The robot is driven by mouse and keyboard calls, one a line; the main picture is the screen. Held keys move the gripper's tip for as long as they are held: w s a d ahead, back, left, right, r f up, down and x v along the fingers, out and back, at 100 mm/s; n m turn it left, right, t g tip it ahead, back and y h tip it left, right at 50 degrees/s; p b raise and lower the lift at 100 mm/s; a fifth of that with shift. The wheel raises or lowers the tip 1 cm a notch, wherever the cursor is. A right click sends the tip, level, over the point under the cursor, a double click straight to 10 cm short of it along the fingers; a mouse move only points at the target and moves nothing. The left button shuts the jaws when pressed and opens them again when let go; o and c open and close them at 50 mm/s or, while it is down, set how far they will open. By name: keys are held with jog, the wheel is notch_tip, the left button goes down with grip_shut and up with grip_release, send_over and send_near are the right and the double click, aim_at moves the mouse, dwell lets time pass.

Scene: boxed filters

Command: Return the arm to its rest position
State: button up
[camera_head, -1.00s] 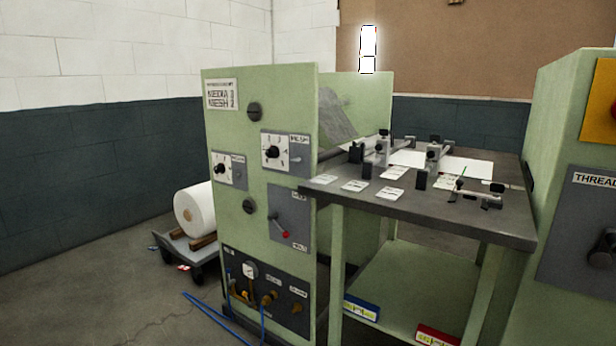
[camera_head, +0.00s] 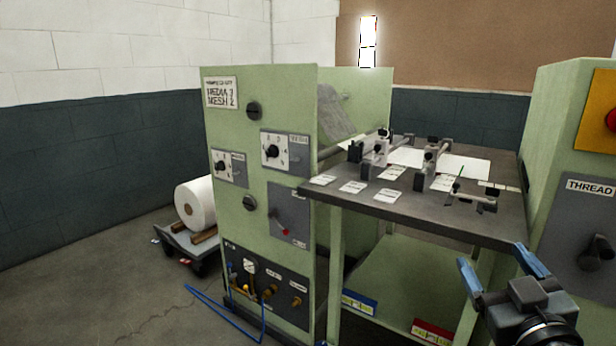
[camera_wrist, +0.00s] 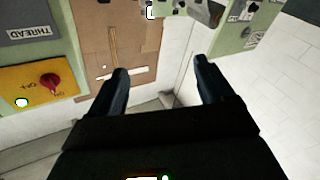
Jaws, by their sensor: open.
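My gripper (camera_head: 500,268) is at the lower right in the head view, in front of the work table's right end and beside the right-hand green machine. Its two blue fingers are spread apart with nothing between them. In the wrist view my gripper (camera_wrist: 160,80) shows two dark fingers apart and empty, with the room appearing upside down behind them. The fingers touch nothing that I can see. Most of my arm is out of view.
The work table (camera_head: 400,212) carries white cards and clamps. The green control cabinet (camera_head: 230,140) stands left of it. The right-hand machine (camera_head: 560,130) has a yellow switch panel, also in the wrist view (camera_wrist: 70,85). A white roll (camera_head: 197,203) sits on a low cart.

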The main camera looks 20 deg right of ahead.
jog(key=s+a+f+m+g+y+p, duration=0.1)
jog(key=s+a+f, duration=0.3)
jog(key=s+a, duration=0.35)
jog(key=s+a+f+m+g+y+p, duration=0.1)
jog(key=s+a+f, duration=0.45)
jog(key=s, duration=0.25)
jog(key=s+a+r+n+y+p, duration=0.1)
jog(key=s+y, duration=0.1)
jog(key=s, duration=0.6)
jog(key=s+a+r+n+g+y+p, duration=0.1)
jog(key=s+a+y, duration=0.1)
jog(key=s, duration=0.7)
jog(key=shift+a+r+g, duration=0.15)
jog(key=shift+a+g, duration=0.05)
jog(key=shift+g, duration=0.1)
jog(key=shift+s, duration=0.1)
